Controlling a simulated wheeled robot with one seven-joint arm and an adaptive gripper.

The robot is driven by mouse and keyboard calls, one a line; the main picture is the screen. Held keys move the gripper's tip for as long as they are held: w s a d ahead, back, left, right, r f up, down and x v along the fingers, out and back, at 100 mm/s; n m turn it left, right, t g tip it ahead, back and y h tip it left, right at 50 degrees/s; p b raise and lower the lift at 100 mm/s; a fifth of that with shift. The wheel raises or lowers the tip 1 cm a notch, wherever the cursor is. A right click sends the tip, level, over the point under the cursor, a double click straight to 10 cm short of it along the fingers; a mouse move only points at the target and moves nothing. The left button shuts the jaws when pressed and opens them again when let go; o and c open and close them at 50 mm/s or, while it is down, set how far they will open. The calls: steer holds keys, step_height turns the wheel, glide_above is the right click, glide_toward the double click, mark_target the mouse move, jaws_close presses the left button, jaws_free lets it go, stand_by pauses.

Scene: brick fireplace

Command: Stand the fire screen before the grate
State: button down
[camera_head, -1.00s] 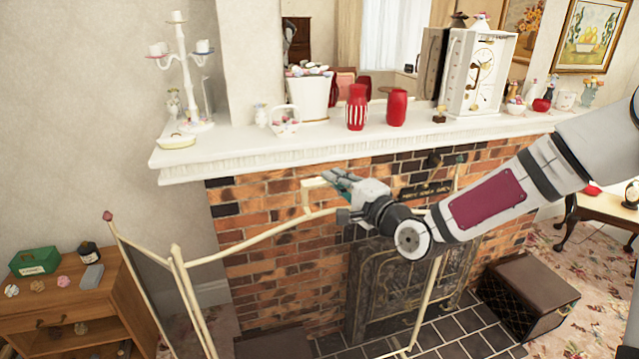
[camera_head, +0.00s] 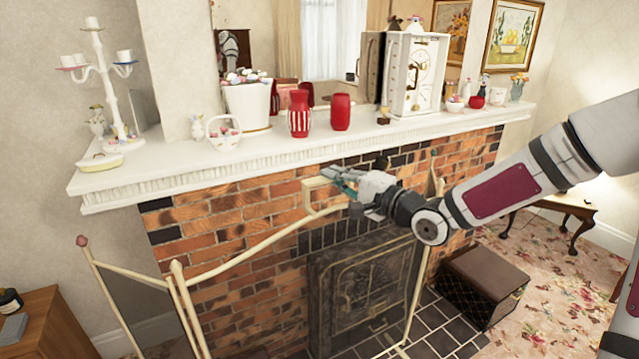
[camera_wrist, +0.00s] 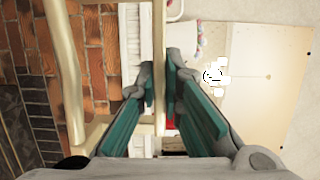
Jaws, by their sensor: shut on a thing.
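The fire screen (camera_head: 178,290) is a cream metal frame with folding side panels and dark mesh. It stands upright in front of the brick fireplace, and its left panel is angled toward the left. My gripper (camera_head: 337,180) is shut on the handle (camera_head: 312,199) at the top middle of the screen. In the wrist view my gripper (camera_wrist: 161,92) has its teal-padded fingers on either side of a cream bar. The dark ornate grate (camera_head: 345,290) is behind the screen, seen through its frame. My arm hides part of the screen's right side.
The white mantel (camera_head: 180,165) above holds vases, a clock, a candelabrum and other ornaments. A dark brown box (camera_head: 485,285) stands on the hearth tiles at right. A wooden cabinet (camera_head: 45,325) is at lower left, and a small table (camera_head: 565,205) is at right.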

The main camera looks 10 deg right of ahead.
steer(key=w+d+b, duration=0.4)
steer(key=w+d, duration=0.1)
steer(key=d, duration=1)
steer(key=w+d+b, duration=0.5)
steer(key=d, duration=1.1)
steer(key=w+d+b, duration=0.5)
steer(key=d, duration=1)
steer(key=shift+d+r, duration=0.25)
steer(key=shift+d, duration=0.05)
stand_by(1.3)
